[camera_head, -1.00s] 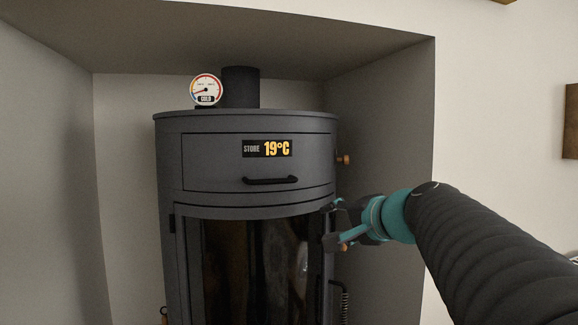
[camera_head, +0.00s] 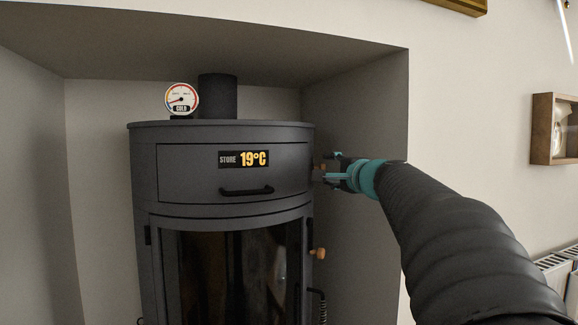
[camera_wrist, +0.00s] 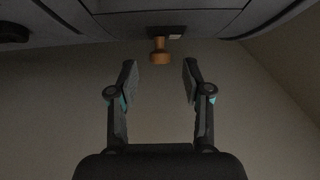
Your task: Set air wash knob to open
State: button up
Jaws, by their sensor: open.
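The dark grey stove (camera_head: 230,218) stands in the alcove. A wooden knob on its upper right side is mostly hidden behind my gripper (camera_head: 329,169) in the head view. The wrist view shows a wooden knob (camera_wrist: 159,52) on the stove side, with a small pale label beside it, too small to read. My gripper (camera_wrist: 160,78) is open and empty, with the knob centred just beyond its fingertips. A second wooden knob (camera_head: 318,253) sits lower, near the glass door. I cannot tell from lettering which knob is the air wash.
A drawer with a black handle (camera_head: 246,191) and a display reading 19°C (camera_head: 244,159) are on the stove front. A gauge (camera_head: 181,99) stands on top beside the flue pipe (camera_head: 217,96). The alcove's right wall (camera_head: 362,125) is close to my gripper.

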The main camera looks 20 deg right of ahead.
aim_at(323, 168)
jog(key=shift+w+a+p, duration=0.1)
jog(key=shift+w+p, duration=0.3)
jog(key=shift+w, duration=1.85)
grip_shut()
